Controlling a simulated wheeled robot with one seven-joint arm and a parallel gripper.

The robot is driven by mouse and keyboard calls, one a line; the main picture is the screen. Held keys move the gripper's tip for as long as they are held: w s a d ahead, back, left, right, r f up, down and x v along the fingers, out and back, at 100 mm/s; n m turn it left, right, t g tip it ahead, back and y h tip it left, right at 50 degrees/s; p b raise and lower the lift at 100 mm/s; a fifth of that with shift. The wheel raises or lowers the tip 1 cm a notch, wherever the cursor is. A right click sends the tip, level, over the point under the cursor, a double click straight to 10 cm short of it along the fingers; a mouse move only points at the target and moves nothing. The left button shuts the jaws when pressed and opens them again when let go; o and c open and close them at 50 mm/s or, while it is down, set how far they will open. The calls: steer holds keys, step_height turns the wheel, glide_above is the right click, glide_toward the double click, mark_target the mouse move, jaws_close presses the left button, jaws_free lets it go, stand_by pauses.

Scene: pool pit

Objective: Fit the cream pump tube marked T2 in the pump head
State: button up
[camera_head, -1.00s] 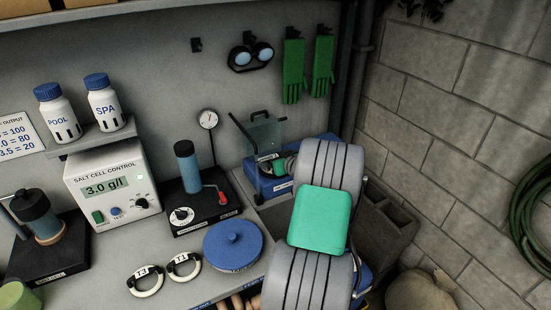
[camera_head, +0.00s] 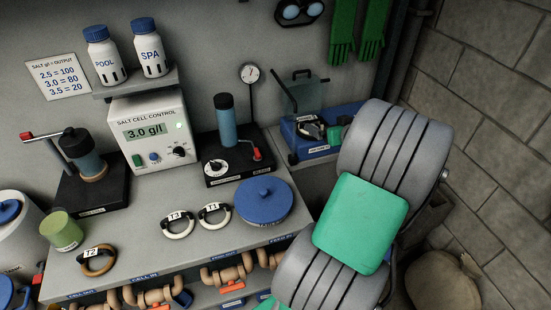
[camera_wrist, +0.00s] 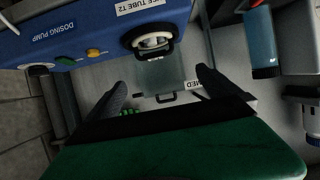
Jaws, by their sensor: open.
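In the wrist view the pump head (camera_wrist: 148,38) shows a pale round part inside a dark opening, under a label ending in "TUBE T2". My gripper (camera_wrist: 161,77) is open and empty, close to the pump, far from T2.
A blue round lid (camera_head: 263,203), the salt cell control box (camera_head: 150,130) and a black-based stand with a blue cylinder (camera_head: 227,125) occupy the bench. A green cup (camera_head: 62,232) stands near T2. Pipes (camera_head: 227,274) run below the front edge. The bench between T2 and T3 is clear.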

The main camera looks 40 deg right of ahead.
steer(key=w+a+n+g+y, duration=0.2)
steer(key=w+a, duration=0.1)
steer(key=a, duration=1)
steer(key=w+a+n+g+y, duration=0.1)
steer(key=w+a+g+y, duration=0.1)
steer(key=a, duration=1)
steer(key=s+a+r+g, duration=0.1)
steer(key=s+a+g, duration=0.3)
steer(key=s+a, duration=1)
steer(key=a, duration=0.3)
steer(key=shift+s+a+g, duration=0.2)
steer(key=shift+s+g, duration=0.15)
steer(key=shift+g, duration=0.05)
steer(key=shift+r, duration=0.1)
